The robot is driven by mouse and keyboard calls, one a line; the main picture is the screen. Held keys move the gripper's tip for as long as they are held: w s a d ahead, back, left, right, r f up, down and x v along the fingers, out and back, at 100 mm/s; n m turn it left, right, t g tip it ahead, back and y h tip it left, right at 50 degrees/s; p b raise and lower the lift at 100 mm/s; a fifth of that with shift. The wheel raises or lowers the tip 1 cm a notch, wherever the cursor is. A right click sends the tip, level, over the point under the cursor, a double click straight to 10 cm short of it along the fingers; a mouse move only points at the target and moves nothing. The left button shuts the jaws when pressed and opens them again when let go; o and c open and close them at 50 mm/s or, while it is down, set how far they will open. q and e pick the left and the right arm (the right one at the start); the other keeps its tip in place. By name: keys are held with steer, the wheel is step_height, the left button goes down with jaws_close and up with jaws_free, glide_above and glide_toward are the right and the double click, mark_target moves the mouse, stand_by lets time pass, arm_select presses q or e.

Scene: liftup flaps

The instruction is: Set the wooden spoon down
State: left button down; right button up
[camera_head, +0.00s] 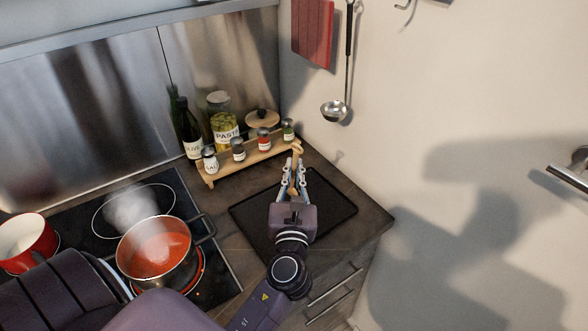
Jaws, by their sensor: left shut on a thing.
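My left gripper (294,181) is over the black tray on the right part of the counter. It is shut on the wooden spoon (297,151), whose light wooden end sticks up past the fingertips. The rest of the spoon is hidden by the gripper. I cannot tell whether the spoon touches the tray. The black tray (329,198) lies flat and looks empty apart from what my gripper hides. My right gripper does not show.
A steaming pot of red sauce (158,252) stands on the hob, with a red pot (27,242) to its left. A wooden rack (237,163) with several jars stands behind the tray.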

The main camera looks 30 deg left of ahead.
arm_select(q)
steer(key=c, duration=2.1)
jaws_free()
steer(key=shift+r, duration=0.15)
steer(key=shift+s+d+f, duration=0.15)
steer(key=shift+s+f, duration=0.05)
steer(key=shift+s, duration=0.05)
steer(key=b+v, duration=0.3)
steer(key=v, duration=0.8)
steer(key=shift+s+d+r, duration=0.15)
steer(key=shift+s, duration=0.05)
